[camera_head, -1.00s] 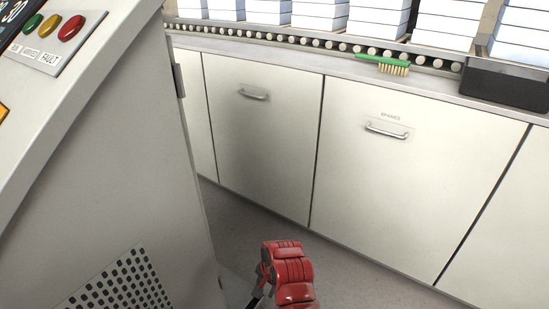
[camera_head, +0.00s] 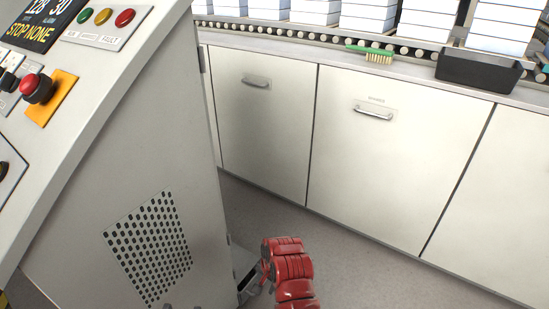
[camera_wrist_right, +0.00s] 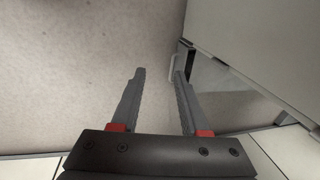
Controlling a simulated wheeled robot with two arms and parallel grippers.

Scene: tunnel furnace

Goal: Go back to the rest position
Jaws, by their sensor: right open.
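My right gripper (camera_wrist_right: 160,73) is open and empty in the right wrist view, its two grey fingers apart over the plain floor. In the head view my red right arm comes in at the bottom centre, low in front of the cabinets, and the gripper (camera_head: 252,286) shows only in part beside the control console's lower right edge. Whether it touches the console cannot be told. My left gripper is not in view.
The control console (camera_head: 215,240) with buttons and a perforated panel stands at the left. White cabinets (camera_head: 400,185) line the back under a roller conveyor with white stacks. A green brush (camera_head: 372,52) and a black bin (camera_head: 478,72) lie on the ledge. Grey floor (camera_head: 350,265) is clear in between.

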